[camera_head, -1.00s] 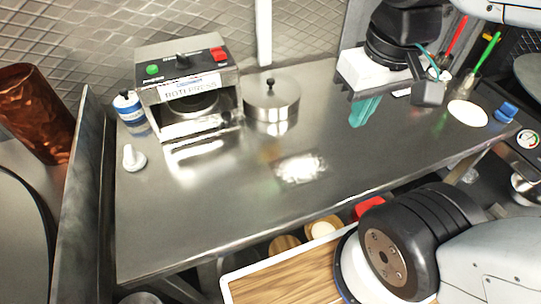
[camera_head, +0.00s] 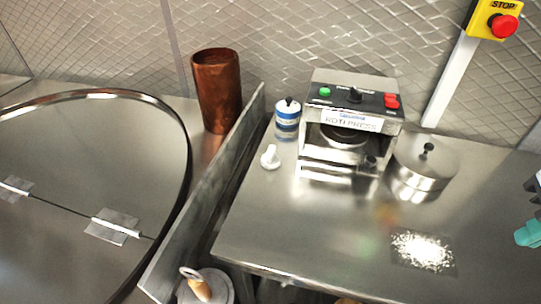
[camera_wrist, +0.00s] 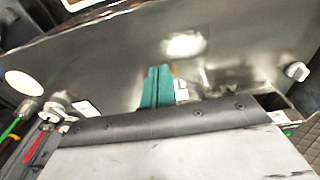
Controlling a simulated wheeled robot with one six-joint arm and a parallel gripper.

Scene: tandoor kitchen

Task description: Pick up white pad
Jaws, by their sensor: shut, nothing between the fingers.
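A round whitish thing (camera_head: 220,288) with a brown handle and a pale loop is at the bottom of the head view, left of the counter's front corner. It looks like a pad, but it is partly cut off, so I cannot be sure it is the white pad. My gripper (camera_wrist: 156,86) shows teal fingers close together in the wrist view, shut and empty over the steel counter. Only a bit of it shows at the right edge of the head view (camera_head: 527,233), far from the whitish thing.
The steel counter (camera_head: 300,230) holds a roti press (camera_head: 350,125), a lidded steel pot (camera_head: 425,168), a blue-white canister (camera_head: 287,118), a small white knobbed piece (camera_head: 270,158) and flour (camera_head: 422,251). An upright metal divider (camera_head: 205,205) separates a copper vessel (camera_head: 217,90) and round lid (camera_head: 85,190).

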